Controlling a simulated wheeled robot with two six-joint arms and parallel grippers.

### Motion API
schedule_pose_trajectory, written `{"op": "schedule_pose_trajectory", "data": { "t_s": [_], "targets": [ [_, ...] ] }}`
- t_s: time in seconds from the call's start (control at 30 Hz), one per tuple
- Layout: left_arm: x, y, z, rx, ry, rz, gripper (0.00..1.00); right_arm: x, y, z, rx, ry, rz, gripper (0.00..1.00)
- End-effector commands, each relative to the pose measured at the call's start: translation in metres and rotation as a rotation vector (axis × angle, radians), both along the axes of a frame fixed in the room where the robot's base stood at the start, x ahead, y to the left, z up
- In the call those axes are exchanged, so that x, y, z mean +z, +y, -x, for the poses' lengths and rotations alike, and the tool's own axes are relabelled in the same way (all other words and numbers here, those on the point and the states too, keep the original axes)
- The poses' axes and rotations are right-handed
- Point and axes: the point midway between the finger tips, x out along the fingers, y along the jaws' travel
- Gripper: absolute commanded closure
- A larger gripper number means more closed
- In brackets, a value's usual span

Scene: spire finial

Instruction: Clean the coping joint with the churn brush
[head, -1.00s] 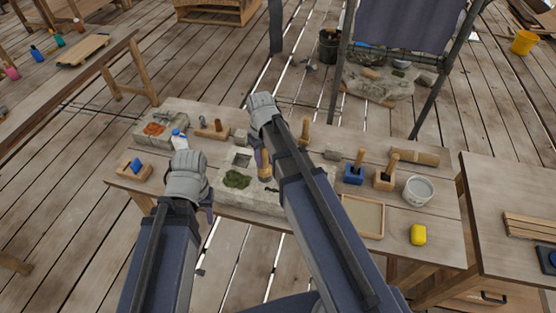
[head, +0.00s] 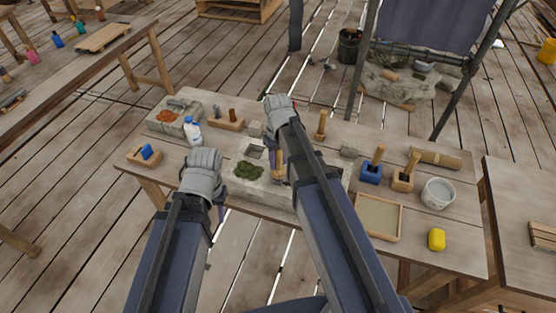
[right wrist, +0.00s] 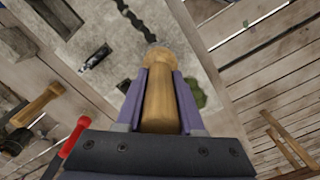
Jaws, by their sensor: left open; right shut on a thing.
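A pale stone block (head: 240,190) lies on the middle of the workbench, with a green moss patch (head: 248,170) and a square recess (head: 255,150) in its top. In the right wrist view, dark wavy grooves (right wrist: 137,18) run across the stone; I cannot tell which is the coping joint. My right gripper (right wrist: 160,85) is shut on a round wooden handle, seemingly the churn brush (right wrist: 158,103). It also shows in the head view (head: 278,172), over the block, right of the moss. My left gripper (head: 218,198) is open, left of the block.
A white bottle (head: 192,131) and a blue-topped wooden holder (head: 146,153) stand left. A second table (head: 520,210) stands right.

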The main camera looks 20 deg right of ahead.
Motion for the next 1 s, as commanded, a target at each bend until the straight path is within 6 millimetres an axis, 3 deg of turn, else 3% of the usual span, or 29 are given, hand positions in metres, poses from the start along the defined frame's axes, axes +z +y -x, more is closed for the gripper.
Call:
{"op": "schedule_pose_trajectory", "data": {
  "t_s": [1.0],
  "targets": [
    [-0.0085, 0.0000, 0.0000, 0.000, 0.000, 0.000, 0.57, -0.0084, 0.0000, 0.0000, 0.000, 0.000, 0.000, 1.00]
  ]
}}
